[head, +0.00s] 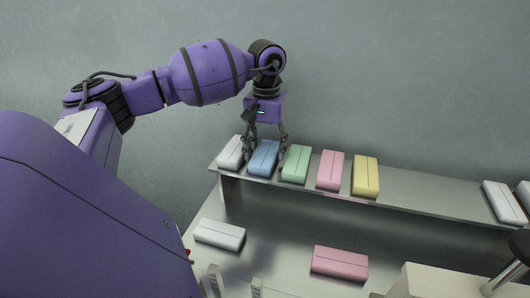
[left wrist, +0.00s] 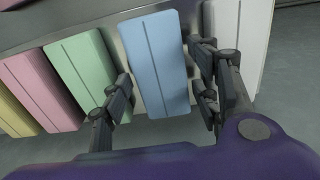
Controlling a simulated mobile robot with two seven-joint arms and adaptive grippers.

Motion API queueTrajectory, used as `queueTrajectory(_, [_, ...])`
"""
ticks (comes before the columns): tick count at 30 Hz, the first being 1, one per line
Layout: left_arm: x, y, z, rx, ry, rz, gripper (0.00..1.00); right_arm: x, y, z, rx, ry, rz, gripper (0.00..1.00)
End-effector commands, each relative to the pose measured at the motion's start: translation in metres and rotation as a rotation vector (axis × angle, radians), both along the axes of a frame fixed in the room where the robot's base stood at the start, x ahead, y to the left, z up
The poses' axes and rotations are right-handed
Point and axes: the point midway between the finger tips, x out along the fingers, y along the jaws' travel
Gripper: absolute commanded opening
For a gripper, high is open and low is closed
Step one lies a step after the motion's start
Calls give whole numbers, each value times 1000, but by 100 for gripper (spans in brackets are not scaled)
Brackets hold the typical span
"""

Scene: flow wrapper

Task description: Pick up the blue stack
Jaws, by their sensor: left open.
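The blue stack (head: 264,158) lies on the raised metal shelf, between a white stack (head: 231,152) on its left and a green stack (head: 296,163) on its right. In the left wrist view the blue stack (left wrist: 157,62) is a long light-blue block with a dark line along it. My left gripper (head: 265,152) is above the shelf, pointing down, with its fingers apart on either side of the blue stack. In the left wrist view the open fingers of the left gripper (left wrist: 160,92) flank the blue stack, and no firm grip shows. My right gripper is not in view.
A pink stack (head: 330,170) and a yellow stack (head: 366,175) stand farther right on the shelf (head: 430,197). A white stack (head: 502,202) is at its right end. Below, a white stack (head: 219,234) and a pink stack (head: 340,263) lie on the lower surface. Neighbours leave narrow gaps beside the blue stack.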

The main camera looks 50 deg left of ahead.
Motion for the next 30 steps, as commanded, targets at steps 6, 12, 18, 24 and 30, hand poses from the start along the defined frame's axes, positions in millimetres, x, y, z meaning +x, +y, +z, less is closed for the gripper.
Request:
queueTrajectory(6, [0,0,-12,0,-1,-1,56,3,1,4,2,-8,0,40])
queueTrajectory(12, [0,0,-12,0,-1,-1,48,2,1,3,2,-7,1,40])
queueTrajectory(18, [0,0,-12,0,-1,-1,31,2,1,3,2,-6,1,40])
queueTrajectory(24, [0,0,-12,1,-2,-1,31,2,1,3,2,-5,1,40])
queueTrajectory(30, [1,0,-3,2,-2,-1,31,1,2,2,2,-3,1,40])
